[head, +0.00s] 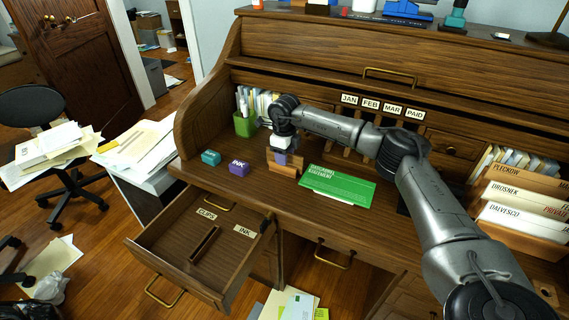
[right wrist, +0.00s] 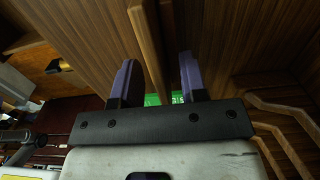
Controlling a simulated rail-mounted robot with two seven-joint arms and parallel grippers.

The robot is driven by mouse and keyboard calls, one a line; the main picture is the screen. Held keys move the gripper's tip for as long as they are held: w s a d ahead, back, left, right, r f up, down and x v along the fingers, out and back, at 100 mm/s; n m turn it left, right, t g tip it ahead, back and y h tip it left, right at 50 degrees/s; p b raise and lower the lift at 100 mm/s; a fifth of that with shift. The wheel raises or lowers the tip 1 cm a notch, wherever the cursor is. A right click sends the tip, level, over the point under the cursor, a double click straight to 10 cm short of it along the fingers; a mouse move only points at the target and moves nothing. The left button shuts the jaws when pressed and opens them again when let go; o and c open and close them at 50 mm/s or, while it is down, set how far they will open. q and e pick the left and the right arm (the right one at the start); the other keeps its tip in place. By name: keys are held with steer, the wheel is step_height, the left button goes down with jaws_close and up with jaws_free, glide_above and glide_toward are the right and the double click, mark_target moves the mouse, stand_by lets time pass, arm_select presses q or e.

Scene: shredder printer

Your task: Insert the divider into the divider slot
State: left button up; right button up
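The divider appears to be the small brown wooden board (head: 287,168) standing on the desk, left of the green card. In the right wrist view a wooden board (right wrist: 158,60) shows between the purple fingers. My right gripper (head: 281,157) points down over it. Its fingers (right wrist: 157,80) are apart with visible gaps beside the board, so it looks open and not clamped. The divider slot (head: 205,243) is a narrow dark-edged slot in the floor of the pulled-out drawer (head: 180,262), between the CLIPS label (head: 207,214) and INK label (head: 244,231). My left gripper is not in view.
A teal box (head: 211,158) and purple INK box (head: 239,168) stand left of the divider. The green card (head: 338,187) lies right of it. A green pen holder (head: 245,125) and cubbies stand behind. The drawer's inside looks otherwise empty.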

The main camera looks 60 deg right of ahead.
jaws_close()
steer(key=shift+r, duration=0.15)
stand_by(0.4)
